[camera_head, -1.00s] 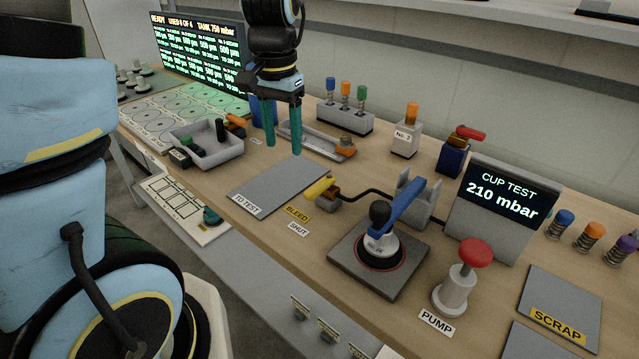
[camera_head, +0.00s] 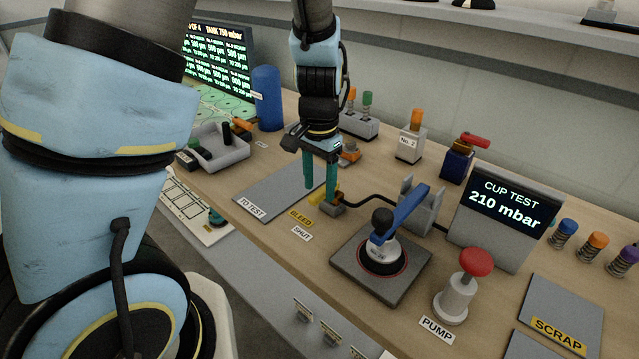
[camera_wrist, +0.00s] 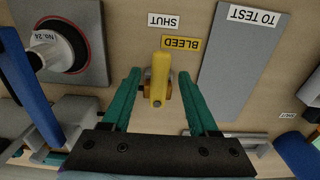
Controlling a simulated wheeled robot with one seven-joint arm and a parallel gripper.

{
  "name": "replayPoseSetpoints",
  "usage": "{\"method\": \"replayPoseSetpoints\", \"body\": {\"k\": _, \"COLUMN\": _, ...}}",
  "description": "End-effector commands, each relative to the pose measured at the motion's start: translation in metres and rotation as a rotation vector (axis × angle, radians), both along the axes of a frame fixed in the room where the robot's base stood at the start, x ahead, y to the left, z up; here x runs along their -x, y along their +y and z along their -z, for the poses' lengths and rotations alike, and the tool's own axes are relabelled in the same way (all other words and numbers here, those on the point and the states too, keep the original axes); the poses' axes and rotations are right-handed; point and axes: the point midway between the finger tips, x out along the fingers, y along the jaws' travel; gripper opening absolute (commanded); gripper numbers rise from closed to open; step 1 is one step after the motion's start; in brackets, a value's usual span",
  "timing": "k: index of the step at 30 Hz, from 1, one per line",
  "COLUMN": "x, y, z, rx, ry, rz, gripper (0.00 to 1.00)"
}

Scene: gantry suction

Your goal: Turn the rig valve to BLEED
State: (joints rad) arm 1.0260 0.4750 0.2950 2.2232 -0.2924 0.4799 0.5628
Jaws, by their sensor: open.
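The rig valve has a yellow handle (camera_head: 315,194) on a small brown body (camera_head: 334,208), partly hidden by my fingers in the head view. In the wrist view the yellow handle (camera_wrist: 160,80) lies between my fingers, with a visible gap on each side. The yellow BLEED label (camera_head: 300,218) and the white SHUT label (camera_head: 302,234) lie flat in front of the valve. The BLEED label (camera_wrist: 181,43) is just beyond the handle's far end in the wrist view. My gripper (camera_head: 320,190) is open, pointing down with its green fingers around the handle.
A black hose runs from the valve to the grey stand (camera_head: 420,208). The grey TO TEST pad (camera_head: 280,190), left of the valve, is bare. A red PUMP button (camera_head: 476,262) stands front right.

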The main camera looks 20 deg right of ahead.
Motion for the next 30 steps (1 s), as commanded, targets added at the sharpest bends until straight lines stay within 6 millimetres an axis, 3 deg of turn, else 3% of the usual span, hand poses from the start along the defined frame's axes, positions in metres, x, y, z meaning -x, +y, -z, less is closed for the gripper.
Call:
{"method": "replayPoseSetpoints", "body": {"k": 12, "x": 0.0, "y": 0.0001, "z": 0.0089, "rx": 0.001, "ry": 0.0, "rz": 0.0, "gripper": 0.6}}
{"method": "replayPoseSetpoints", "body": {"k": 28, "x": -0.0001, "y": 0.0001, "z": 0.0086, "rx": 0.0, "ry": -0.001, "rz": 0.0, "gripper": 0.0}}
{"method": "replayPoseSetpoints", "body": {"k": 30, "x": -0.0001, "y": 0.0001, "z": 0.0085, "rx": 0.0, "ry": -0.001, "rz": 0.0, "gripper": 0.0}}
